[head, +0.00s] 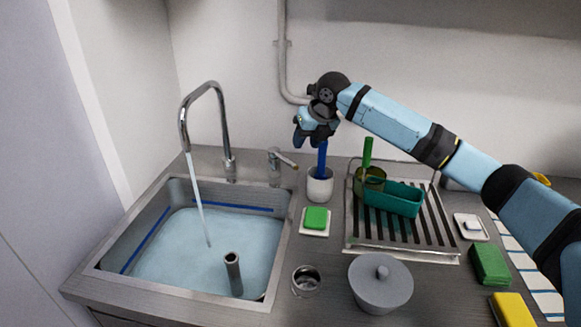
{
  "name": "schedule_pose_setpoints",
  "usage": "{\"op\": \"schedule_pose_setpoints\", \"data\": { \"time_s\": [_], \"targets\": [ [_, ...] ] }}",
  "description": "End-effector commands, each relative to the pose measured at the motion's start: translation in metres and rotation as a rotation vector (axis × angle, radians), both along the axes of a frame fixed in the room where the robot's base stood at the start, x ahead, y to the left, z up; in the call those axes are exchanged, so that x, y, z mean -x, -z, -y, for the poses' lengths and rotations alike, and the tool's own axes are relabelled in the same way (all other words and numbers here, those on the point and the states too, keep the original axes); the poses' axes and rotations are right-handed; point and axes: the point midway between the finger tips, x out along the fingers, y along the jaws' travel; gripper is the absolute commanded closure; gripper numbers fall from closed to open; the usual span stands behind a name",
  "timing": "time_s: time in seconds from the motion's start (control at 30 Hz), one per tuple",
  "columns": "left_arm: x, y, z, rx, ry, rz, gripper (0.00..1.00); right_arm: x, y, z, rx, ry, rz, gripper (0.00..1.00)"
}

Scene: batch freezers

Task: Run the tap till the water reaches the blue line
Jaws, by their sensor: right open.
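The curved metal tap (222,115) stands behind the sink, and a stream of water (198,205) falls from its spout. The sink (98,268) holds pale blue water (190,260). The blue line (235,206) runs along the sink's inner walls, and the water surface lies below it. The tap lever (285,160) sits on a short post to the right of the spout's base. My right gripper (312,138) is open, above and to the right of the lever, apart from it. It hangs over a white cup with a blue handle. My left gripper is out of view.
A grey standpipe (233,270) rises from the water. Right of the sink are a white cup (320,187), a green sponge (316,217), a drying rack (440,244) with a green tub (400,203), and a grey lidded pot (380,285). A wall pipe (283,60) runs behind my gripper.

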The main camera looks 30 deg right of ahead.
Motion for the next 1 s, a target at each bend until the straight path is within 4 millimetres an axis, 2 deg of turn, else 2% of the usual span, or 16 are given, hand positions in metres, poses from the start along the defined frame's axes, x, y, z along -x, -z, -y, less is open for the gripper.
{"op": "schedule_pose_setpoints", "data": {
  "time_s": [0.2,0.5,0.7,0.93,0.97,1.0],
  "targets": [
    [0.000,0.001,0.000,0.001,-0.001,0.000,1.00,-0.019,0.045,-0.009,-0.002,0.000,-0.004,0.58],
    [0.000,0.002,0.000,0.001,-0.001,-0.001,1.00,-0.038,0.089,-0.016,0.000,0.001,-0.001,0.58],
    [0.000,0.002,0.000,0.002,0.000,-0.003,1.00,-0.042,0.099,-0.017,0.000,0.000,0.000,0.58],
    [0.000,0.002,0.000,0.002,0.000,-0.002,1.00,-0.042,0.099,-0.017,0.000,0.000,0.000,0.58],
    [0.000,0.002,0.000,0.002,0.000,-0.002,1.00,-0.042,0.099,-0.017,0.000,0.000,0.000,0.61],
    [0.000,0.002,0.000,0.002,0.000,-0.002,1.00,-0.043,0.099,-0.017,0.000,0.000,0.000,0.70]
  ]
}}
